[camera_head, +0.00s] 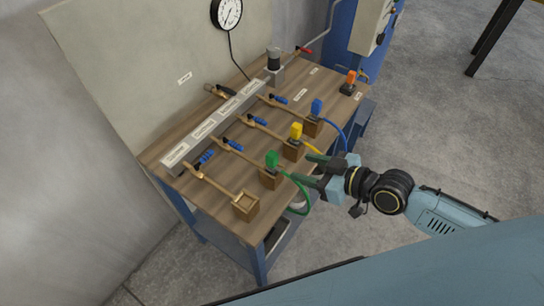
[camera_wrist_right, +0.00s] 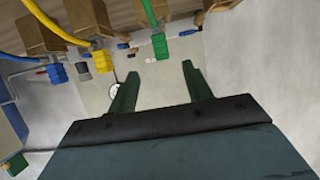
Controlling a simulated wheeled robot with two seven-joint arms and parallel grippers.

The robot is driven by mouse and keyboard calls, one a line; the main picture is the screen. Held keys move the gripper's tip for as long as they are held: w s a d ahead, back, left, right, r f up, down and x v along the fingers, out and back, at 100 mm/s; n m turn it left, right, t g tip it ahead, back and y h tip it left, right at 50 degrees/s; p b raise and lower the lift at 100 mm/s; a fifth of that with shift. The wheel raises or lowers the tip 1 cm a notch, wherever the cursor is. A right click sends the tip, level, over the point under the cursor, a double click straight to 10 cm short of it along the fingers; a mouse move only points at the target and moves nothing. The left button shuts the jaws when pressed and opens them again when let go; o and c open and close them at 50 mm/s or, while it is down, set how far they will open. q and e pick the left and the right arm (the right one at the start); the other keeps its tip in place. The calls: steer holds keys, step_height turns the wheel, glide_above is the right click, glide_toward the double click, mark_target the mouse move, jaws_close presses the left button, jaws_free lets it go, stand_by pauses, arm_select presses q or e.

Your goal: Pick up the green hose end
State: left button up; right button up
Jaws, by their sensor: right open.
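The green hose end (camera_head: 272,158) stands upright on a small wooden block (camera_head: 269,179) near the bench's front edge, with a green hose (camera_head: 302,196) curving down from it. My right gripper (camera_head: 307,168) is to the right of it, open and empty, with its two fingers pointing left toward it. In the right wrist view the green hose end (camera_wrist_right: 160,46) shows centred just beyond the gap between the open fingertips (camera_wrist_right: 160,72), not held. My left gripper is not in view.
Yellow (camera_head: 296,130) and blue (camera_head: 317,106) hose ends stand on similar blocks farther back. An empty-looking wooden block (camera_head: 246,207) stands nearer. A grey manifold (camera_head: 214,127) with blue-handled valves runs along the wooden bench (camera_head: 180,191). A gauge (camera_head: 227,13) is behind.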

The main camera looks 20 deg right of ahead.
mark_target(267, 157)
steer(key=x, duration=1.3)
steer(key=shift+a+r, duration=0.1)
steer(key=shift+a, duration=0.05)
jaws_close()
